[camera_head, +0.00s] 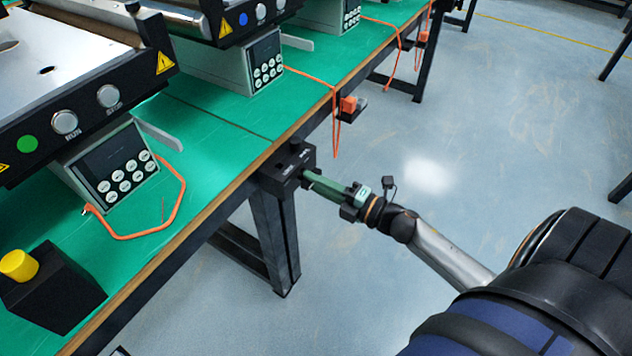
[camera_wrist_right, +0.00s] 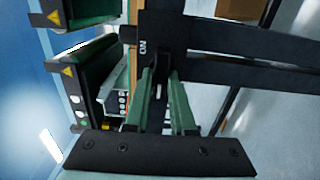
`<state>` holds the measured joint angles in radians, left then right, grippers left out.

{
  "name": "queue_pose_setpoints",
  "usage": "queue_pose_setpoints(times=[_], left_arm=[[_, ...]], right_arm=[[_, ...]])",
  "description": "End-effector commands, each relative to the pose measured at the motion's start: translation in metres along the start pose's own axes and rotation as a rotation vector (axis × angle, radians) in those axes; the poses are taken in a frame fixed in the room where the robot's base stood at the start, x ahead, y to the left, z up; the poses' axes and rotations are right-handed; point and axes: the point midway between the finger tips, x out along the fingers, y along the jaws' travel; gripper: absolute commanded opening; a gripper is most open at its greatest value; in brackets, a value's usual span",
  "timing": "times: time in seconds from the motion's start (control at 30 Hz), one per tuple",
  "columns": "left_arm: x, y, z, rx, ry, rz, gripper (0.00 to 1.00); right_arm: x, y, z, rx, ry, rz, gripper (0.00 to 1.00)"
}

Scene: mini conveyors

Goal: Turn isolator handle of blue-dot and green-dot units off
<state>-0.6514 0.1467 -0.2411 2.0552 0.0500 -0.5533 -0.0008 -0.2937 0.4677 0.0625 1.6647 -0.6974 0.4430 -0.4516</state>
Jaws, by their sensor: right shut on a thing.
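The green-dot unit (camera_head: 27,143) is at the left in the head view. The blue-dot unit (camera_head: 243,18) stands beyond it at the top. A black isolator box (camera_head: 283,172) is fixed at the table edge by the green-dot unit. My right gripper (camera_head: 306,177) reaches it from the right with green fingers. In the right wrist view the fingers (camera_wrist_right: 168,80) are shut on the dark isolator handle (camera_wrist_right: 160,72), which they mostly hide. A white label shows on the box beside it. My left gripper is not in view.
A small orange part (camera_head: 348,104) sits at the table edge near the blue-dot unit, with an orange cable hanging beside it. A black box with a yellow button (camera_head: 18,265) stands at the lower left. A table leg (camera_head: 272,240) is below the isolator.

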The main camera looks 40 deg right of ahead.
Motion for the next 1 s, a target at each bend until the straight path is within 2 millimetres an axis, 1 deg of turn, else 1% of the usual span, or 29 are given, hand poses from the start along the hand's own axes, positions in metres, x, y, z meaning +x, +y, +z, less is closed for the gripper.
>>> queue_pose_setpoints(times=[0.2,0.23,0.4,0.5,0.77,0.87,1.0], left_arm=[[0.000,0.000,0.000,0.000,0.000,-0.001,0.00],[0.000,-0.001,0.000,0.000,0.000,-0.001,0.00],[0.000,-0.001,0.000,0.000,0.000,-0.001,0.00],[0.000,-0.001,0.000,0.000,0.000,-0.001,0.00],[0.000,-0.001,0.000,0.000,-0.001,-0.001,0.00],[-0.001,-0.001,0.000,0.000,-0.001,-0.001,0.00],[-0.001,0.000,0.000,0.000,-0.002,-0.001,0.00]], right_arm=[[0.000,-0.001,-0.001,-0.004,0.002,-0.002,0.00],[0.000,-0.001,-0.001,-0.004,0.002,-0.002,0.25],[0.000,-0.001,-0.001,-0.002,0.001,-0.001,0.44],[0.000,-0.001,0.000,-0.002,0.001,-0.001,0.53],[-0.002,-0.001,0.000,-0.001,0.000,-0.001,0.53],[-0.009,-0.001,0.000,0.000,0.000,-0.002,0.53],[-0.030,-0.001,0.000,0.002,-0.001,-0.004,0.53]])
